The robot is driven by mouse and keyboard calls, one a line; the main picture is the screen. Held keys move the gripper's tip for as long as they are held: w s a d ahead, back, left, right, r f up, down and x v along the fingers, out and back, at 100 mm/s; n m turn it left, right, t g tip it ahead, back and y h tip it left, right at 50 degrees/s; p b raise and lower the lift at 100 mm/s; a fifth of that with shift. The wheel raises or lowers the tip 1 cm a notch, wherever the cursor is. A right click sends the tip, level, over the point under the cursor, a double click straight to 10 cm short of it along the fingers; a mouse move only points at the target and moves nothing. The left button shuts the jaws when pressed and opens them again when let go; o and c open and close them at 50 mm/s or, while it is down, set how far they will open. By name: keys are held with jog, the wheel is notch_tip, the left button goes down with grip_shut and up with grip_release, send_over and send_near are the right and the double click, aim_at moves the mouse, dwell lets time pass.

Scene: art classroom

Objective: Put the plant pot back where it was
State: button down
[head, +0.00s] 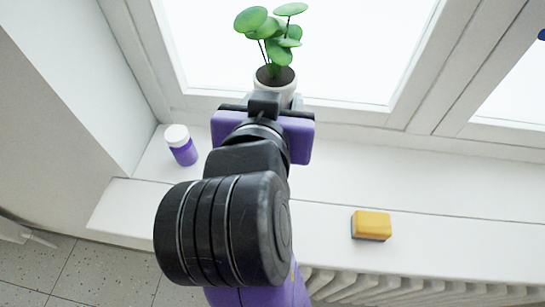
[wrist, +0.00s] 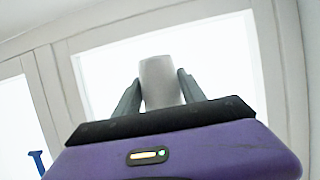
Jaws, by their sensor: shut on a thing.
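The plant pot (head: 288,87) is a white pot with dark soil and a plant (head: 273,32) with round green leaves. In the head view it is upright at the window, just beyond my gripper (head: 268,100). The wrist view shows the pale wall of the pot (wrist: 161,82) between the two grey fingers of my gripper (wrist: 160,88), which is shut on it. My arm hides the pot's base in the head view, so I cannot tell whether it touches the sill.
The white windowsill (head: 330,190) runs across the view above a radiator (head: 370,285). A purple jar with a white lid (head: 181,146) stands left of my arm. A yellow sponge-like block (head: 371,225) lies to the right near the front edge. The sill between is clear.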

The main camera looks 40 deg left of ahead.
jog(key=shift+a+r, duration=0.45)
jog(key=shift+a, duration=0.05)
jog(key=shift+a+f, duration=0.15)
jog(key=shift+f, duration=0.15)
notch_tip(320, 180, down, 19)
jog(key=shift+f+b, duration=0.1)
jog(key=shift+b, duration=0.2)
jog(key=c, duration=0.7)
grip_release()
jog(key=shift+f, duration=0.1)
jog(key=shift+o, duration=0.2)
jog(key=shift+s+r, duration=0.15)
jog(key=shift+r, duration=0.05)
jog(key=v, duration=1.1)
jog(key=shift+s+d+r+b, duration=0.1)
jog(key=shift+s+d+b, duration=0.2)
jog(key=shift+b, duration=0.1)
